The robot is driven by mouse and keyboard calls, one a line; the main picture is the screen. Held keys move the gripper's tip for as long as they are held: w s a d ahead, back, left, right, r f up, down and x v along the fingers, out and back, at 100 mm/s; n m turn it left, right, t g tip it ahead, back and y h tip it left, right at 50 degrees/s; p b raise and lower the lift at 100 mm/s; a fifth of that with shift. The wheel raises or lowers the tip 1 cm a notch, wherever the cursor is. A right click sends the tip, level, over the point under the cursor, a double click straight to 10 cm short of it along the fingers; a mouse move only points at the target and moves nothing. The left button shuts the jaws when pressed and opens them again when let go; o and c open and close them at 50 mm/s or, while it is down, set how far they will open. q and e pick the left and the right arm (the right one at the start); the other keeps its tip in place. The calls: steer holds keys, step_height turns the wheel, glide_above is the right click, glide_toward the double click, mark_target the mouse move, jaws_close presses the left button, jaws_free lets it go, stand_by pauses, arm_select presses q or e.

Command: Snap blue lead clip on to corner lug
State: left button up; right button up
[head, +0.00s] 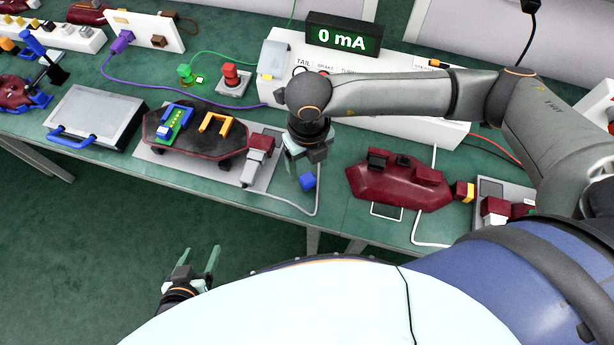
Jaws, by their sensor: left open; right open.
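A small blue block (307,182), which looks like the blue lead clip, is just below my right gripper (304,160) near the table's front edge. A white lead runs beside it. My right gripper points down and is open; its fingers are partly hidden by its own wrist, and I cannot tell whether they touch the block. My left gripper (198,262) is open and empty, low in front of the table. A dark red lamp housing (400,187) with dark blocks on top lies to the right. I cannot tell which part is the corner lug.
A black-topped lamp tray (195,134) holds a green-and-blue piece (174,125) and an orange bracket (215,128). A grey case (97,115) stands left of it. A white tester box (395,108) with a "0 mA" display (343,37) stands behind my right arm.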

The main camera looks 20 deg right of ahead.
mark_target(308, 177)
step_height(308, 177, down, 6)
steer(key=shift+w+f+p, duration=0.15)
steer(key=shift+f+p, duration=0.1)
steer(key=shift+p, duration=0.15)
steer(key=shift+c, duration=0.2)
jaws_close()
stand_by(0.4)
